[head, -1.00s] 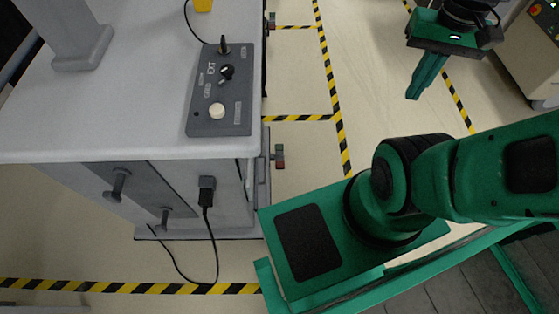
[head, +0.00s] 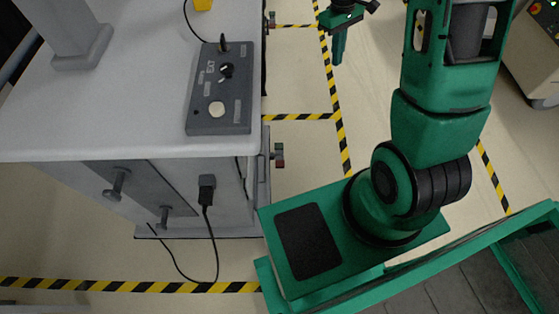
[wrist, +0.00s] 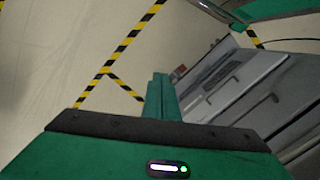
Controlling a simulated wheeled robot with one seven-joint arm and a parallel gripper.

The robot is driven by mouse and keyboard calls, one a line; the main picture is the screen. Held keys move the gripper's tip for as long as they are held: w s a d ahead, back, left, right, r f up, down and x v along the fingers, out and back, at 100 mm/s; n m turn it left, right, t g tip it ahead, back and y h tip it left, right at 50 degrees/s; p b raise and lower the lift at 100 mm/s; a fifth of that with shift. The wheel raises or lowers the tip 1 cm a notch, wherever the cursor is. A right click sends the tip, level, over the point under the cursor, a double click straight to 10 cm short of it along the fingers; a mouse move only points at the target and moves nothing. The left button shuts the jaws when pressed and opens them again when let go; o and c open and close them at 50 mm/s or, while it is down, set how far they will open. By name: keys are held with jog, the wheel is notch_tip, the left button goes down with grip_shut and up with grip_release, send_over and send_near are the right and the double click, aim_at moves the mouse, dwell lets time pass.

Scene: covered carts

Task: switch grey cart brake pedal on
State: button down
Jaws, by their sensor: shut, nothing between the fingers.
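The grey cart (head: 120,110) stands at the left in the head view. On its right side, low down, a small pedal with coloured faces, red and green, (head: 279,155) sticks out near the near corner. A similar small pedal (head: 271,20) sticks out at the far end. In the wrist view a small reddish pedal (wrist: 178,72) shows beside the cart's grey side (wrist: 240,85). My green gripper (head: 338,48) is shut and empty, right of the cart and apart from both pedals. Its closed fingers show in the wrist view (wrist: 160,92). Which way the pedals are set is unclear.
A control box (head: 222,90) with a knob and a pale button lies on the cart top. A black cable (head: 213,245) hangs from its front. Another cart (head: 535,60) stands far right. The floor between, with yellow-black tape (head: 300,117), is clear.

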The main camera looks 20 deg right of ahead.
jog(key=w+a+f+n, duration=0.3)
jog(key=w+f, duration=0.3)
jog(key=f, duration=0.4)
jog(key=n+g+y, duration=0.1)
jog(key=n, duration=0.7)
send_over(280, 165)
jog(key=w+d, duration=0.1)
jog(key=w, duration=0.3)
notch_tip(280, 165, down, 36)
jog(key=shift+w+d, duration=0.1)
jog(key=shift+d, duration=0.1)
jog(key=s+f, duration=0.1)
jog(key=f, duration=0.3)
jog(key=s+f, duration=0.1)
jog(key=f, duration=0.4)
jog(key=s+a+f, duration=0.1)
jog(key=f, duration=0.3)
jog(key=shift+f, duration=0.25)
jog(key=shift+a, duration=0.1)
